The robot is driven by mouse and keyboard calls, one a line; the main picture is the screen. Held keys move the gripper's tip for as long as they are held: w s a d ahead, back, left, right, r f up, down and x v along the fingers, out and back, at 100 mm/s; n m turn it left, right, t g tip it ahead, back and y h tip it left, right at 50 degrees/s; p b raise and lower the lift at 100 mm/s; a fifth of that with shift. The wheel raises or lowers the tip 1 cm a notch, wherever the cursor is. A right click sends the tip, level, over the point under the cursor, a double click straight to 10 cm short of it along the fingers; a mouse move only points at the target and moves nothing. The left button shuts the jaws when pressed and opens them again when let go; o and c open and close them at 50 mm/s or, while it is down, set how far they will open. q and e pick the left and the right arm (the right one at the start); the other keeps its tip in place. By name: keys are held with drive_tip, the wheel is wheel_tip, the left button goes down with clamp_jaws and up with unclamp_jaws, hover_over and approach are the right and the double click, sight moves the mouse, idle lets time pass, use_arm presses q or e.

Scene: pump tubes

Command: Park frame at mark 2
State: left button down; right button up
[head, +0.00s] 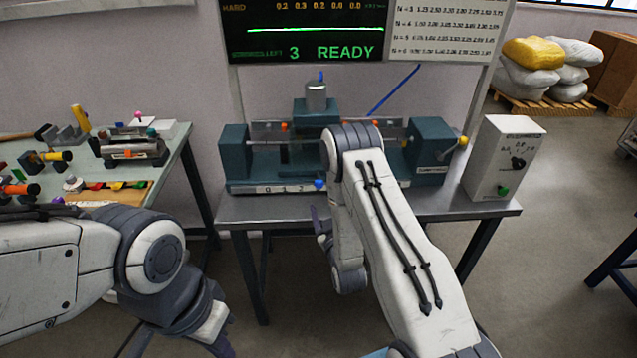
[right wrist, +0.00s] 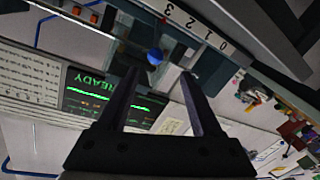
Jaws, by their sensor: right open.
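The teal machine (head: 238,150) stands on a metal table. Its middle frame (head: 316,108) carries a silver cylinder. A number strip (head: 262,190) along its front edge reads 0, 1, 2 from the left; the right wrist view shows the strip (right wrist: 198,28) up to 3. A blue ball knob (head: 319,184) sits just right of the 2 in the head view. My right gripper (head: 319,222) is below and in front of the knob, partly hidden by my arm. In the right wrist view its open, empty fingers (right wrist: 160,75) point towards the knob (right wrist: 154,56). My left gripper (head: 218,343) is partly cut off.
A grey control box (head: 503,160) stands at the table's right end. A side table (head: 172,165) at the left holds tools and coloured parts. A screen (head: 305,30) behind the machine reads READY. Sacks on a pallet (head: 540,105) lie far right. Open floor lies in front.

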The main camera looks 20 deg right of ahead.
sight(320, 187)
drive_tip(key=w, duration=0.3)
drive_tip(key=w+d+p, duration=0.1)
drive_tip(key=w, duration=0.1)
drive_tip(key=w+p, duration=0.1)
drive_tip(key=w, duration=0.2)
drive_tip(key=shift+w+d+r, duration=0.1)
drive_tip(key=shift+w+d, duration=0.35)
drive_tip(key=shift+w, duration=0.55)
clamp_jaws()
idle(0.5)
